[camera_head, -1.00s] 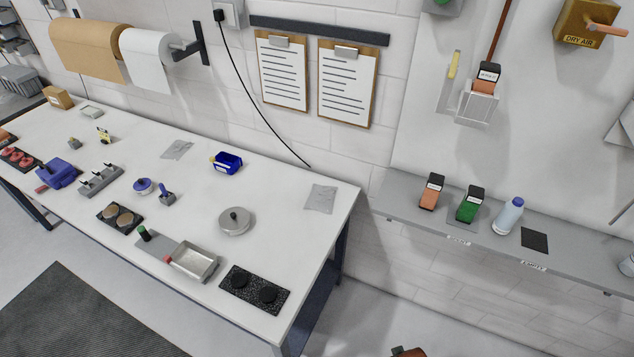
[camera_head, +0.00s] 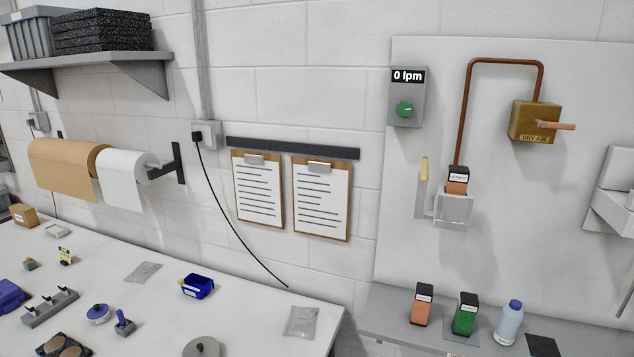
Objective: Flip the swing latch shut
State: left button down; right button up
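A small yellow lever (camera_head: 424,169), which looks like the swing latch, stands upright on a pale bracket on the wall panel. It is just left of a clear holder (camera_head: 453,211). An orange cartridge (camera_head: 458,182) with a dark top and white label sits upright in this holder, below the end of a copper pipe. The lever points up and does not cross the front of the cartridge. Neither of my grippers is in view.
A green-knob box (camera_head: 404,109) reading 0 lpm and a brass DRY AIR valve (camera_head: 535,122) are above. On the grey shelf (camera_head: 390,312) stand an orange cartridge (camera_head: 422,305), a green cartridge (camera_head: 466,315) and a bottle (camera_head: 509,322). A cluttered workbench (camera_head: 245,290) is left.

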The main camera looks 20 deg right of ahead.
aim_at(424, 172)
jog(key=z, duration=1.25)
jog(key=k, duration=0.65)
jog(key=u, duration=0.3)
jog(key=i, duration=1.2)
jog(key=u, duration=1)
